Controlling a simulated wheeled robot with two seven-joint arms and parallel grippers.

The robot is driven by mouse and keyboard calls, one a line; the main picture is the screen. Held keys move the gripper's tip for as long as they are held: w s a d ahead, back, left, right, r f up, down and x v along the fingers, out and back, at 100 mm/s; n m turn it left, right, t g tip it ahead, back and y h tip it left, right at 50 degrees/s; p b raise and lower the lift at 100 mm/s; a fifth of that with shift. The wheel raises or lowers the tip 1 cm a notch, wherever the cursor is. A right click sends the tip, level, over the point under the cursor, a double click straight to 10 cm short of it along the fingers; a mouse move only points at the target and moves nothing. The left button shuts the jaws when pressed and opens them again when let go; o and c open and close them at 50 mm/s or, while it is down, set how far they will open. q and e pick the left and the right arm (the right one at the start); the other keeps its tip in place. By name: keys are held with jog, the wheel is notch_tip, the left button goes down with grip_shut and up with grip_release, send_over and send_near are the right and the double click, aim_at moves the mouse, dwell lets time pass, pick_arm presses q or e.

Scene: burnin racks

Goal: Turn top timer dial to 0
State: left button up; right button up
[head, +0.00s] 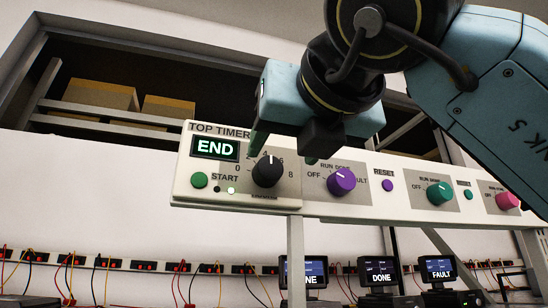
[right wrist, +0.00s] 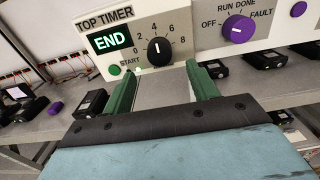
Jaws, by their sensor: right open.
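The top timer dial is a black knob (head: 267,171) on the white panel, with a scale from 0 to 8 around it. Its white mark points roughly up, near the 4; the exact reading is hard to tell. The display (head: 215,148) beside it reads END. My right gripper (head: 285,150) is open in front of the panel. In the right wrist view, the dial (right wrist: 159,51) lies ahead of the gap between the green fingers (right wrist: 163,88), which hold nothing. It appears clear of both fingers. My left gripper is out of view.
A green start button (head: 199,180) is left of the dial. A purple knob (head: 341,182), a purple reset button (head: 387,186), a teal knob (head: 439,193) and a pink knob (head: 507,200) continue right. Below are wired sockets and screens, one reading DONE (head: 378,270).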

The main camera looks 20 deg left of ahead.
aim_at(271, 169)
jog(key=p+x, duration=0.2)
jog(key=x, duration=0.4)
jog(key=shift+w+a, duration=0.25)
jog(key=shift+w, duration=0.05)
jog(key=c, duration=1)
